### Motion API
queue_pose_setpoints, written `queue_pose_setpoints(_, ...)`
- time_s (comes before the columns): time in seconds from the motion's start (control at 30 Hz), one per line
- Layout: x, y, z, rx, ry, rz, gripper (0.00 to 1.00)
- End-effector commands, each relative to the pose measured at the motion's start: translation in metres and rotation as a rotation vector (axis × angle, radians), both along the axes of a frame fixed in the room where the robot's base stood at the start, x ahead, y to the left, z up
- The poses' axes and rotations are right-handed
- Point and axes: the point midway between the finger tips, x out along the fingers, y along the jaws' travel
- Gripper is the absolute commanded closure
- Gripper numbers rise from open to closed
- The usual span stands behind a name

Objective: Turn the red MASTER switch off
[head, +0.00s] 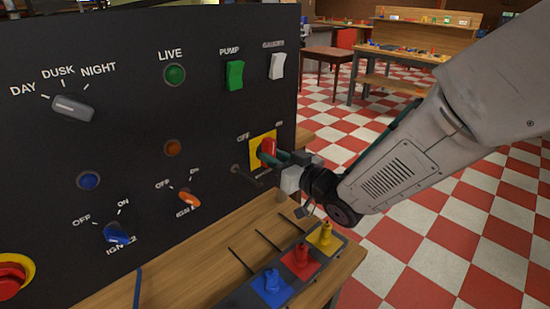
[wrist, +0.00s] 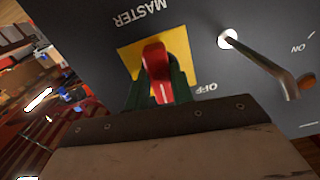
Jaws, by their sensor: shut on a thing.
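The red MASTER switch (head: 267,148) sits on a yellow plate (head: 256,155) at the lower right of the dark panel. OFF is printed at the plate's upper left and ON at its upper right in the head view. My gripper (head: 276,156) reaches it from the right. In the wrist view the red switch handle (wrist: 156,66) stands between the two green fingers of my gripper (wrist: 157,86), which are shut on it. The MASTER label reads upside down there. The fingers hide the sides of the handle, and its exact angle is hard to tell.
A metal lever (wrist: 262,62) sticks out of the panel close beside the switch. White GAUGES (head: 277,66) and green PUMP (head: 235,75) rockers are above. An orange knob (head: 189,199) is lower left. A bench below holds a rack (head: 254,290) with yellow, red and blue pieces.

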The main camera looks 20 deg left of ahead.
Motion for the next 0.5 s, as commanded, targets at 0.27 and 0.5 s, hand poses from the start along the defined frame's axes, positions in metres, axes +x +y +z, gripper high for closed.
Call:
queue_pose_setpoints(0.27, 0.0007, -0.0003, 0.0003, -0.100, -0.243, 0.000, 0.99)
queue_pose_setpoints(0.5, 0.0010, -0.0004, 0.0005, -0.186, -0.451, 0.000, 0.99)
